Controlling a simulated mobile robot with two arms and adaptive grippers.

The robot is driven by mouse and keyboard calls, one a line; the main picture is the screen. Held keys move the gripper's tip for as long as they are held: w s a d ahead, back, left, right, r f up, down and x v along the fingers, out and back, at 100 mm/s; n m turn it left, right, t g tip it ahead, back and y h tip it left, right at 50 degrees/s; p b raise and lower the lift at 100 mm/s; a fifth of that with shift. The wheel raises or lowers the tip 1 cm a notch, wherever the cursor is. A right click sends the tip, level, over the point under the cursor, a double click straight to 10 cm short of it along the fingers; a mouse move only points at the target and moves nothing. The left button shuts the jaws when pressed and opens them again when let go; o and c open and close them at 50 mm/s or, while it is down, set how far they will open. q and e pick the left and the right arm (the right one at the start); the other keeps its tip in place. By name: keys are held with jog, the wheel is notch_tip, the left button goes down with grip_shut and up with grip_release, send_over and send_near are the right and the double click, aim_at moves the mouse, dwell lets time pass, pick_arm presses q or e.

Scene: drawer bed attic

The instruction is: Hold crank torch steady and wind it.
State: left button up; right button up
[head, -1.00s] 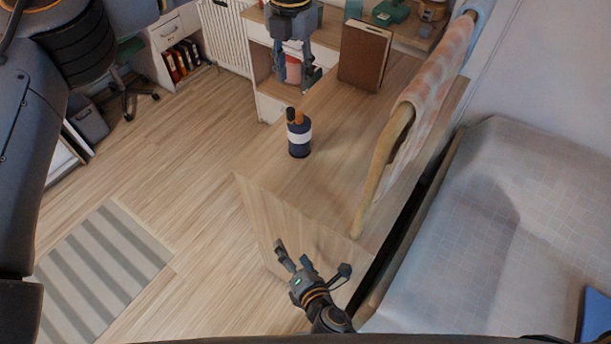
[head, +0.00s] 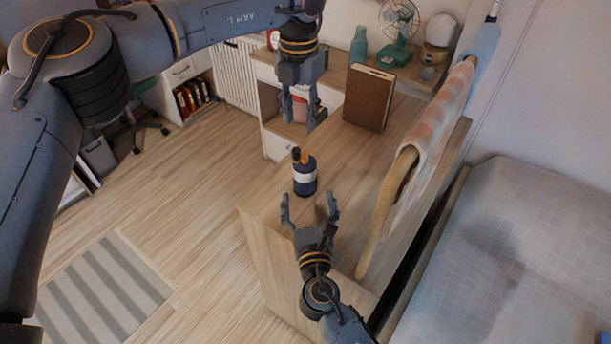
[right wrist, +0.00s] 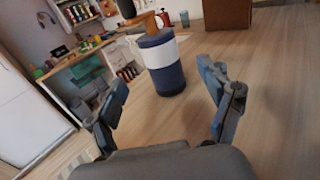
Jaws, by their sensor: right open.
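The crank torch (head: 305,180) stands upright on the wooden desktop, a dark blue cylinder with a white band. An orange-brown crank (head: 300,156) with a dark knob is on its top. My right gripper (head: 309,204) is open in front of the torch, low over the near desktop end, apart from it. In the right wrist view the torch (right wrist: 164,66) stands beyond and between the open fingers (right wrist: 163,88); its crank (right wrist: 140,22) is partly cut off at the top. My left gripper (head: 300,118) hangs above and behind the torch, fingers down, apart and empty.
A brown upright box or book (head: 368,98) stands behind the torch. A draped cloth (head: 432,128) on a wooden rail borders the desktop at right, beside the bed (head: 510,220). A fan (head: 397,30) and bottle (head: 359,45) stand farther back. Desktop around the torch is clear.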

aim_at(306, 179)
jog(key=w, duration=0.9)
jog(key=shift+w+a, duration=0.15)
jog(key=shift+a, duration=0.25)
